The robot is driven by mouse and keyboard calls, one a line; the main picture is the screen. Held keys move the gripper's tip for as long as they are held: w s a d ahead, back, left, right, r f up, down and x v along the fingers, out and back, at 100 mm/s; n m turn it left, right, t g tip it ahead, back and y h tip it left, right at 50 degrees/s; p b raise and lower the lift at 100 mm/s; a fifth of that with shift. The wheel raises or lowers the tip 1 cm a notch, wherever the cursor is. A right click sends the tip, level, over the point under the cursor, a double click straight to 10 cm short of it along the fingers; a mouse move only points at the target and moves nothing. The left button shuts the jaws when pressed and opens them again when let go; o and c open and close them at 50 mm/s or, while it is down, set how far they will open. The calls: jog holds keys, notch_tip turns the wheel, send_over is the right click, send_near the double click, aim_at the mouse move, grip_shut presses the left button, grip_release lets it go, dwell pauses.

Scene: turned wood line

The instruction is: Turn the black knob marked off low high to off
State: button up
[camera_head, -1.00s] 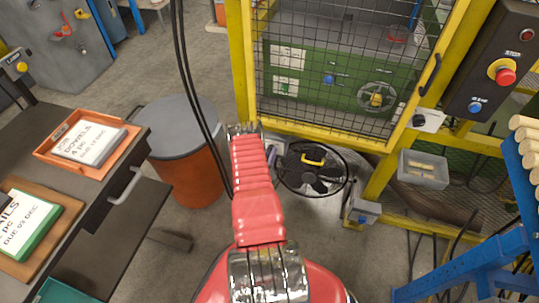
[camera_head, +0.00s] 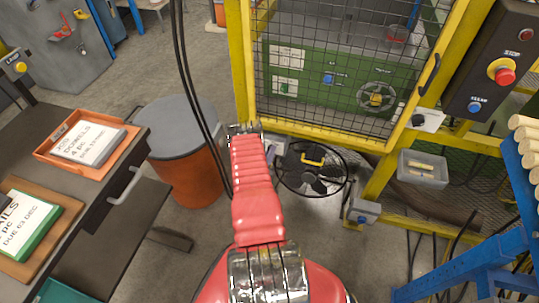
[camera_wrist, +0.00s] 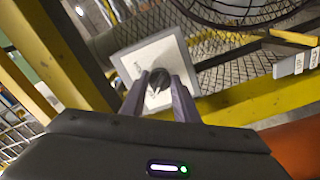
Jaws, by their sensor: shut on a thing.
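The black knob (camera_wrist: 157,80) sits on a square white plate (camera_wrist: 177,53) in the wrist view. My gripper (camera_wrist: 158,84) has its two grey fingers on either side of the knob and is shut on it. The marks on the plate are too small and oblique to read, so I cannot tell where the knob points. In the head view my gripper end (camera_head: 244,130) is at the lower left corner of the yellow mesh guard; my red arm hides the held knob there.
A round caged fan (camera_head: 312,168) stands just right of my arm. An orange bin with grey lid (camera_head: 184,125) is close on the left. The yellow mesh guard (camera_head: 320,134) stands in front.

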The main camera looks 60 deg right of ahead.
jog(key=shift+w, duration=0.1)
jog(key=o, duration=1.1)
jog(key=shift+c, duration=0.2)
jog(key=shift+a, duration=0.1)
jog(key=s+a, duration=0.2)
jog(key=a, duration=1.1)
jog(key=shift+a, duration=0.2)
jog(key=shift+s+f, duration=0.1)
jog(key=shift+s, duration=0.1)
